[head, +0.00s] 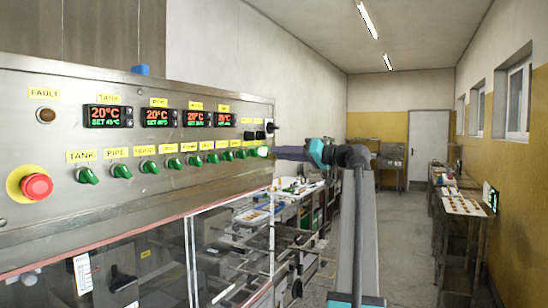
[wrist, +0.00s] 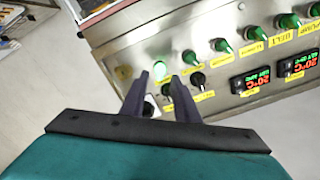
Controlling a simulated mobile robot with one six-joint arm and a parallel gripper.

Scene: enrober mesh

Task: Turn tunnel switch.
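The steel control panel (head: 130,195) carries a row of green rotary switches (head: 147,167); TANK, PIPE and HOOD are legible on the left, and the labels further right are too small to read. I cannot tell which switch is the tunnel one. My gripper (head: 277,153) is at the panel's right end. In the wrist view my gripper (wrist: 159,77) is open, its two dark fingers apart with nothing clearly held. A bright green lit piece (wrist: 159,69) and a black knob (wrist: 167,91) show between the fingers. Another black knob (wrist: 197,79) is just right of them.
A red emergency button (head: 37,187) is at the panel's left. Red temperature displays (head: 107,116) sit above the switches. Clear guard panels hang below. Work tables (head: 465,204) stand along the right wall, with open floor (head: 405,245) between.

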